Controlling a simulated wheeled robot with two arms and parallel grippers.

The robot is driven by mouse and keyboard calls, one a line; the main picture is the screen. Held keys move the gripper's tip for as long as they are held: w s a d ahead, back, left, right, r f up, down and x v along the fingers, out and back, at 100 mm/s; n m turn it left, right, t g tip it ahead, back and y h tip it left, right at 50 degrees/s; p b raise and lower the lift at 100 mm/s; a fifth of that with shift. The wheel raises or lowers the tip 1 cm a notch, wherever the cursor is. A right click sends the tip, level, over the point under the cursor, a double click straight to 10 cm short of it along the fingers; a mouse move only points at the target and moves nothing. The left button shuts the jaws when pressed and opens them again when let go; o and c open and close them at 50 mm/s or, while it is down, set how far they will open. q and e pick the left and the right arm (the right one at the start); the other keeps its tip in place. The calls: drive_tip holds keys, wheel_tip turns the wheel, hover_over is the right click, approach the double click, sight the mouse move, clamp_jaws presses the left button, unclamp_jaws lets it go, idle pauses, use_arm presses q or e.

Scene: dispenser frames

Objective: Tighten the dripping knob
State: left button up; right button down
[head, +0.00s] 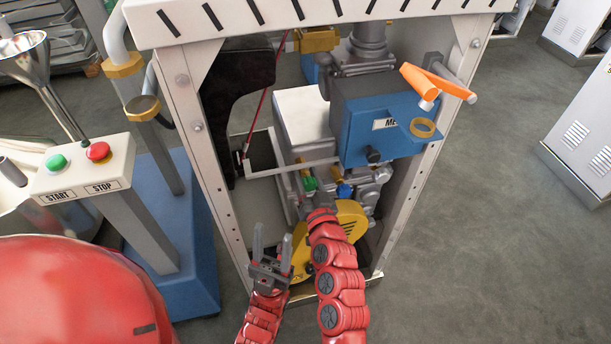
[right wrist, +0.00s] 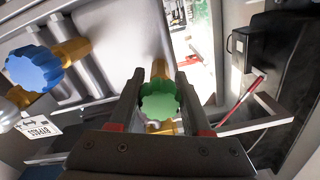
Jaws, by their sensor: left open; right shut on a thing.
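A green knob (head: 310,184) and a blue knob (head: 345,191) sit low inside the machine frame, on brass fittings. In the right wrist view the green knob (right wrist: 159,101) lies between the two fingers of my right gripper (right wrist: 158,88), which is shut on it. The blue knob (right wrist: 33,68) is off to the left there, above a white label that reads BYPASS upside down. I cannot make out a drip at either knob. My left gripper (head: 272,242) is open and empty, fingers up, at the frame's front.
A blue box (head: 365,150) with an orange-handled lever (head: 437,84) is above the knobs. A yellow round cover (head: 300,260) is below them. Frame posts (head: 195,125) stand either side. A START/STOP pedestal (head: 83,165) is at the left. Floor is clear at right.

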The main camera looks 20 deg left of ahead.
idle(0.3)
drive_tip(key=shift+c, duration=1.8)
unclamp_jaws()
drive_tip(key=shift+d, duration=0.1)
drive_tip(key=p+v, duration=0.1)
drive_tip(key=v, duration=1.6)
drive_tip(key=shift+s+d, duration=0.1)
drive_tip(key=shift+s, duration=0.05)
